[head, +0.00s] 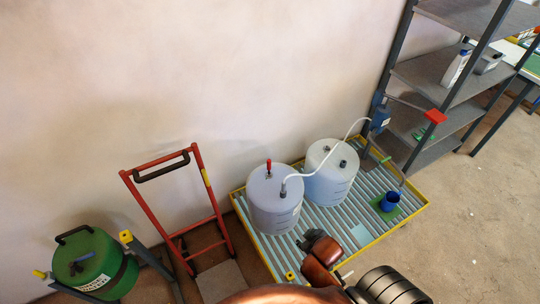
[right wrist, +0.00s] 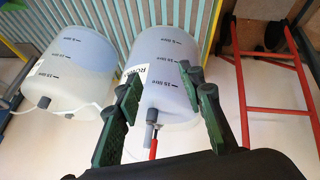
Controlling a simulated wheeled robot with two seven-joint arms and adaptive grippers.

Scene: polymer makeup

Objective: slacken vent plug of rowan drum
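The rowan drum (head: 274,205) is a pale translucent drum on the left of the spill pallet. In the right wrist view, the drum (right wrist: 165,65) has litre marks and a label partly hidden by a finger. On its top are a red-handled fitting (head: 268,167) and a dark cap with a hose. The red handle (right wrist: 153,148) shows low in the wrist view, beside a dark fitting (right wrist: 152,116); I cannot tell which is the vent plug. My right gripper (right wrist: 160,76) is open, its green-padded fingers spread with nothing held, the drum beyond them. My left gripper is out of view.
A second pale drum (head: 331,172) stands to the right, a white hose (head: 330,150) running near both. The yellow-rimmed pallet (head: 418,212) holds a blue cup (head: 390,201). A red hand truck (head: 211,200) and green drum (head: 92,262) stand left. Grey shelves (head: 430,75) stand right.

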